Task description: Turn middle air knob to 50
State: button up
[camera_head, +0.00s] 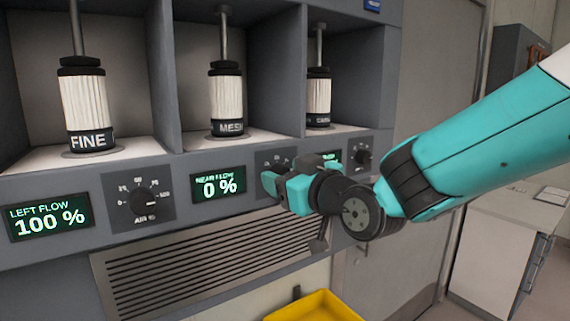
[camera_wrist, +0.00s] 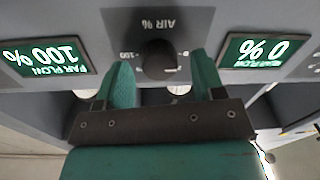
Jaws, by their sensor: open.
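The middle air knob (camera_wrist: 160,62) is a dark round knob with a printed scale, seen upside down in the wrist view. My gripper (camera_wrist: 162,78) is open, with one teal finger on each side of this knob; I cannot tell if they touch it. In the head view my gripper (camera_head: 277,184) is at the panel and hides most of the middle knob; only part of its dark plate (camera_head: 272,156) shows. The near flow display (camera_head: 219,186), left of the middle knob, reads 0 %.
The left air knob (camera_head: 143,200) sits beside the left flow display (camera_head: 49,218), reading 100 %. The right knob (camera_head: 362,157) is beyond my gripper. The far flow display (camera_wrist: 48,57) reads 100 %. A vent grille (camera_head: 200,262) and yellow bin (camera_head: 314,306) are below.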

jog(key=shift+w+a, duration=0.1)
jog(key=shift+w, duration=0.05)
jog(key=shift+c, duration=0.2)
jog(key=c, duration=0.9)
jog(key=shift+f+b, duration=0.1)
jog(key=shift+b, duration=0.45)
jog(key=shift+f+m+t+b, duration=0.1)
jog(key=shift+m+t+b, duration=0.15)
jog(key=shift+m+b, duration=4.3)
jog(key=shift+f+m+t+b, duration=0.1)
jog(key=shift+m+t+b, duration=0.15)
jog(key=shift+m+b, duration=4.3)
jog(key=shift+r, duration=0.1)
